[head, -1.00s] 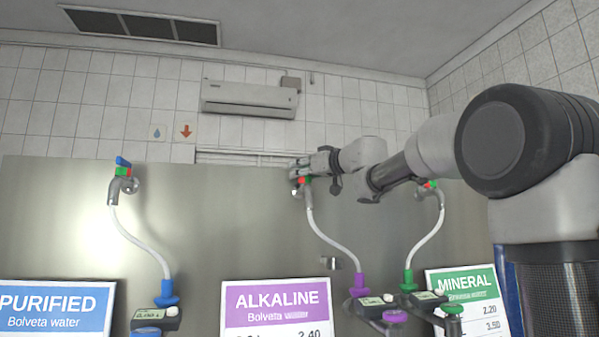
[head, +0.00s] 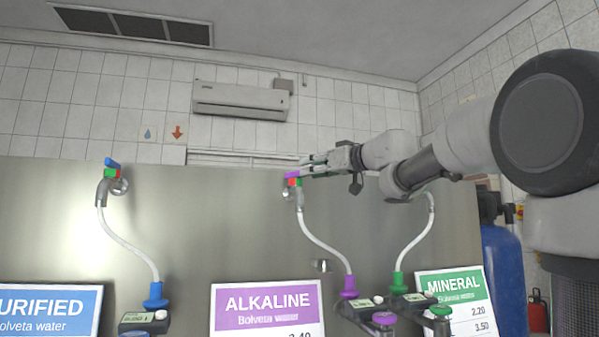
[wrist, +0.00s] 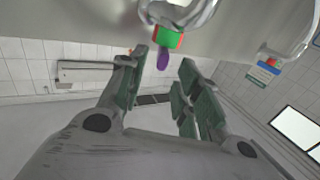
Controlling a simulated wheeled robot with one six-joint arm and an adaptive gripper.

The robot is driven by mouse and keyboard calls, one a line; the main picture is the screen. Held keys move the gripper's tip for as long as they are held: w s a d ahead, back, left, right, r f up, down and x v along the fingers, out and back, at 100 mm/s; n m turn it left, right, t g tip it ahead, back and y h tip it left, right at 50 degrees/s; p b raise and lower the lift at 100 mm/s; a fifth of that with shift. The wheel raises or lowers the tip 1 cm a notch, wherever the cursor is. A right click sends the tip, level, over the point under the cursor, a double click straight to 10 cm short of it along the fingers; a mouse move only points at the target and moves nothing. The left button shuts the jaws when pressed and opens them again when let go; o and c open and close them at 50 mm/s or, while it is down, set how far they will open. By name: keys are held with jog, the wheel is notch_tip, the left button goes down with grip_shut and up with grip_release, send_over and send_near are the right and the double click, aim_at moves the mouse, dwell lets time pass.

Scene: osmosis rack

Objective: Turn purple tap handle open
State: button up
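The purple tap handle (head: 291,175) sits on top of the middle metal tap, above a red and green collar. The tap's white hose runs down to a purple fitting (head: 349,286). In the wrist view the purple handle (wrist: 163,60) shows at the fingertip end, between the two fingers, with the green and red collar (wrist: 168,38) just beyond. My gripper (wrist: 164,66) is open, with a gap on each side of the handle. In the head view my gripper (head: 312,167) comes from the right, its tips close to the handle. Exact contact cannot be told.
A blue-handled tap (head: 112,163) stands on the left of the metal panel (head: 220,220). Another tap with a white hose (head: 418,235) is on the right, partly behind my arm. Signs and dispensing fittings line the bottom. Open air lies above the panel.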

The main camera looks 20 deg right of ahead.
jog(key=v, duration=0.3)
